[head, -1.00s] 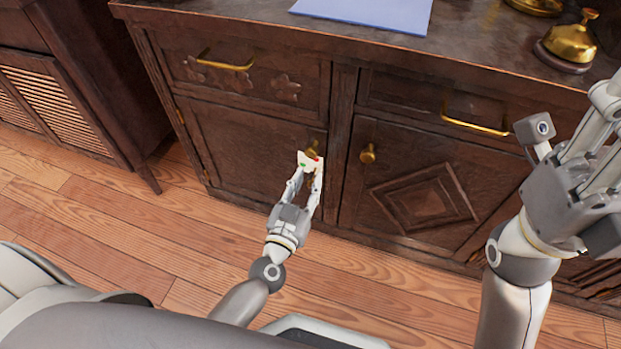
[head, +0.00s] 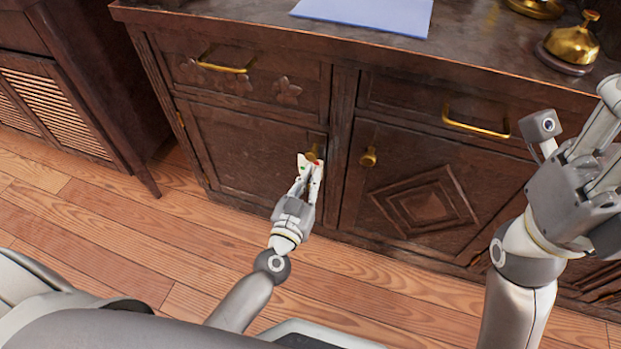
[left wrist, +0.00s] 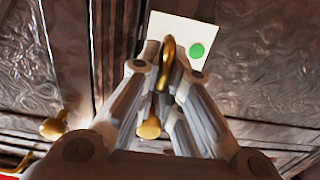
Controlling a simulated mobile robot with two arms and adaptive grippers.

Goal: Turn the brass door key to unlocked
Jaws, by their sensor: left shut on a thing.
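The brass key shows in the left wrist view as an upright loop (left wrist: 167,62) between my left fingertips. A white plate (left wrist: 182,28) with a green dot lies behind the key. Which dot the key points at is unclear. My right gripper (head: 602,140) is raised at the right, its fingertips partly cut off.
A brass knob (head: 313,153) sits just above the plate, and another knob (head: 368,157) is on the right door. Drawer pulls (head: 225,67) are above. A blue sheet (head: 365,12) and brass bell (head: 571,42) rest on the top. Wooden floor (head: 150,240) is clear.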

